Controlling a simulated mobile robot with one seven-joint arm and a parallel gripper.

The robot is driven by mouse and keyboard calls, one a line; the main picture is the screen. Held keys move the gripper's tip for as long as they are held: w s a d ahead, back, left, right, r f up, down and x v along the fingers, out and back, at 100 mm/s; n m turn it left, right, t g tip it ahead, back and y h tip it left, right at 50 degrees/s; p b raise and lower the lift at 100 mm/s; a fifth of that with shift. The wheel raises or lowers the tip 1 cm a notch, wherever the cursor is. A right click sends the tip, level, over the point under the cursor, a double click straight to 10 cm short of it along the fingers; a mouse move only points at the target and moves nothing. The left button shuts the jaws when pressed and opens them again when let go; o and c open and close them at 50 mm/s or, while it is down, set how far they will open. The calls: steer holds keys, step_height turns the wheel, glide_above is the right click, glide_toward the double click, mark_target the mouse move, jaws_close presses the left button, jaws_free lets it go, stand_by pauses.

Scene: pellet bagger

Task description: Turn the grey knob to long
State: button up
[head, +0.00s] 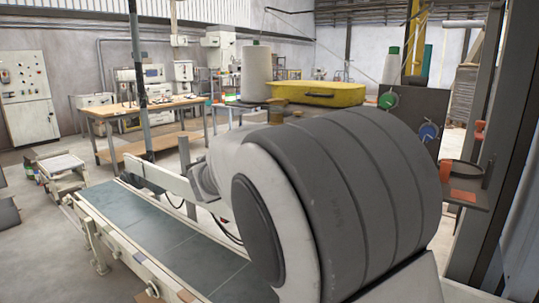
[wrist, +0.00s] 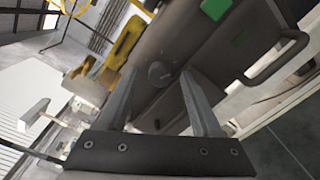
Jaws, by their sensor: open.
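A small round dark grey knob (wrist: 160,74) shows in the wrist view, on a grey panel (wrist: 205,50) of a machine. Faint marks sit beside it, too small to read, so I cannot tell its setting. My gripper (wrist: 157,80) is open, and its two fingers point toward the panel with the knob between their tips in the picture. I cannot tell whether the fingers touch the panel or how far they stand from the knob. In the head view my own arm covers the middle and right, and I cannot make out the knob or my gripper there.
A bar handle (wrist: 280,62) and a green patch (wrist: 215,8) are on the machine right of the fingers. In the head view a conveyor belt (head: 165,237) runs at the lower left. A yellow case (head: 315,93) and a white thread cone (head: 257,72) stand behind my arm.

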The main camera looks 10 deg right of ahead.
steer(key=p+v, duration=0.1)
steer(key=v, duration=1.6)
steer(key=shift+s+f, duration=0.1)
steer(key=shift+s, duration=0.05)
